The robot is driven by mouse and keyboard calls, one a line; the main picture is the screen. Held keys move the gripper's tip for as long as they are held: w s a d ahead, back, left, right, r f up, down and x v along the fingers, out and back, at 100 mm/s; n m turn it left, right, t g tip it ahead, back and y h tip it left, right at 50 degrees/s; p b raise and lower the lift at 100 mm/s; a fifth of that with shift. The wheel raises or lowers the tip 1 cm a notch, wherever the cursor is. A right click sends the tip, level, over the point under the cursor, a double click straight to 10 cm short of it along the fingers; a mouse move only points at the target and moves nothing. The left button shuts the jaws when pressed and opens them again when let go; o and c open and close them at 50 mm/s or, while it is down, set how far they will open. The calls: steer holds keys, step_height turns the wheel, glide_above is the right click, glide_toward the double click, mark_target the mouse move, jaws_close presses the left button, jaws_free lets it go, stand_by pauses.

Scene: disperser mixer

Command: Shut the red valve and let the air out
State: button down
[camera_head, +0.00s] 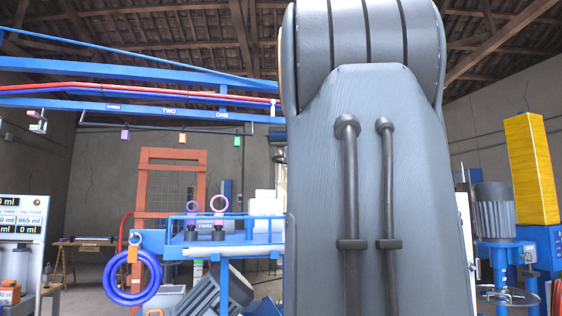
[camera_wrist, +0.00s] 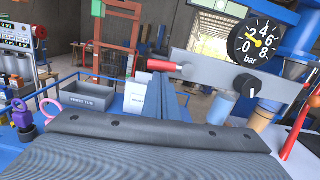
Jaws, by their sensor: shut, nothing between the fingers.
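Just beyond the fingertips, a red handle (camera_wrist: 161,66) sticks out from the left end of a grey block (camera_wrist: 205,70). I cannot tell whether the fingers touch it. A black pressure gauge (camera_wrist: 254,40), marked in bar, sits above the block, with a black knob (camera_wrist: 265,86) below it. A long red lever (camera_wrist: 296,130) slants down at the right edge. Which red part is the valve is not clear. The head view hides my gripper behind my arm.
Pink and purple rings (camera_head: 218,204) stand on the blue frame in the head view. A blue coiled hose (camera_head: 131,278) hangs left. A motor (camera_head: 494,208) and yellow column (camera_head: 531,170) stand right.

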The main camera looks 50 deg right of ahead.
steer(key=shift+w+a+r, duration=0.1)
steer(key=shift+a+r, duration=0.05)
stand_by(0.5)
steer(key=s+a+f+b, duration=0.4)
steer(key=s+a+b, duration=0.1)
steer(key=s, duration=0.4)
steer(key=shift+a+f+b, duration=0.25)
steer(key=shift+a+b, duration=0.1)
steer(key=shift+b, duration=0.15)
stand_by(0.4)
